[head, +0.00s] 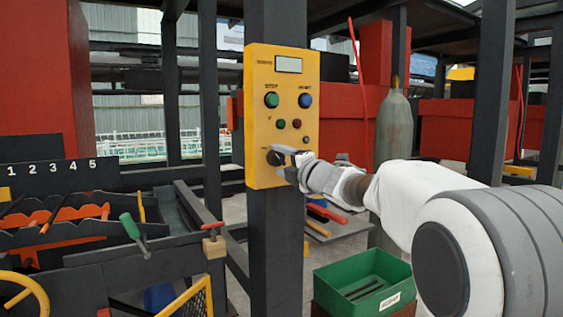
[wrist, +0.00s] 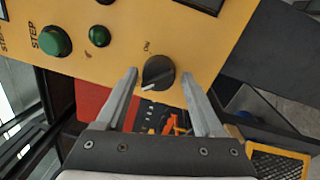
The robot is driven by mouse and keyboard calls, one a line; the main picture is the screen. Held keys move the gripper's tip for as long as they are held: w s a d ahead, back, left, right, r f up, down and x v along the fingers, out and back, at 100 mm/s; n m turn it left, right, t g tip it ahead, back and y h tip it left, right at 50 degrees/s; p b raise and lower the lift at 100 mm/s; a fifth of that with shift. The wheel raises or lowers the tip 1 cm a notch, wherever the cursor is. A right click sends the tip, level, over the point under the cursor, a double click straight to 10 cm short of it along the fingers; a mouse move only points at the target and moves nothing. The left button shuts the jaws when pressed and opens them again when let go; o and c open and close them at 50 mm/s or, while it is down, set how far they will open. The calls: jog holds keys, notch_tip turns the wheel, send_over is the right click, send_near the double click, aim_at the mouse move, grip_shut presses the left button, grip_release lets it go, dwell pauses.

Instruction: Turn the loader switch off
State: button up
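The loader switch, a round black rotary knob (head: 275,157), is low on the yellow control panel (head: 258,110). In the wrist view the knob (wrist: 158,72) has a raised grip bar with a white mark at its lower-left end. A small label, seemingly "ON", is printed just above it. My gripper (head: 289,161) is in front of the lower panel. In the wrist view the fingers of my gripper (wrist: 160,78) are apart, one tip on each side of the knob. A gap shows on both sides; I see no contact. The head view partly hides the knob behind the fingers.
Green (head: 271,100) and blue (head: 306,101) buttons sit higher on the panel, above small green and red ones. A dark post carries the panel.

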jog(key=shift+o, duration=0.6)
jog(key=shift+s+d, duration=0.1)
jog(key=shift+s, duration=0.05)
jog(key=shift+s+d, duration=0.2)
jog(key=shift+s, duration=0.05)
jog(key=p+v, duration=0.2)
jog(key=v, duration=1.4)
jog(key=shift+s, duration=0.25)
jog(key=shift+d+f, duration=0.1)
jog(key=shift+d, duration=0.05)
